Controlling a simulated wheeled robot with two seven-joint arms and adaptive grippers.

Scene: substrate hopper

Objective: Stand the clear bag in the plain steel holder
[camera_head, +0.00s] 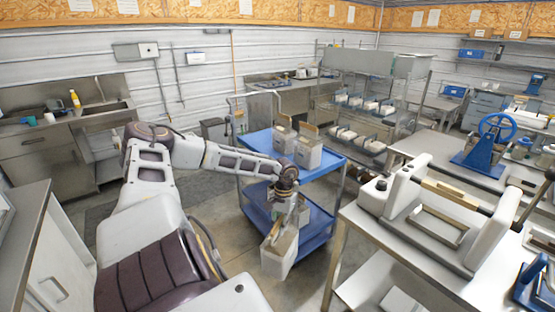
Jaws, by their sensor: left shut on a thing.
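My left gripper (284,200) reaches in front of the blue cart and is shut on the top of a pale, boxy bag (279,252). The bag hangs roughly upright, slightly tilted, below the gripper and off the floor. Its upper part is partly hidden by the fingers, and I cannot tell surely whether it is clear. Two similar pale bags with tan tops, a rear one (283,139) and a front one (308,154), stand on the cart's top shelf. I cannot surely pick out the plain steel holder. My right gripper is not in view.
The blue two-shelf cart (257,140) stands just behind the held bag. At right, a steel table (385,238) carries a large white device (405,187) with a rectangular metal frame. A rack (368,64) with several pale items stands behind. Floor is clear left of the cart.

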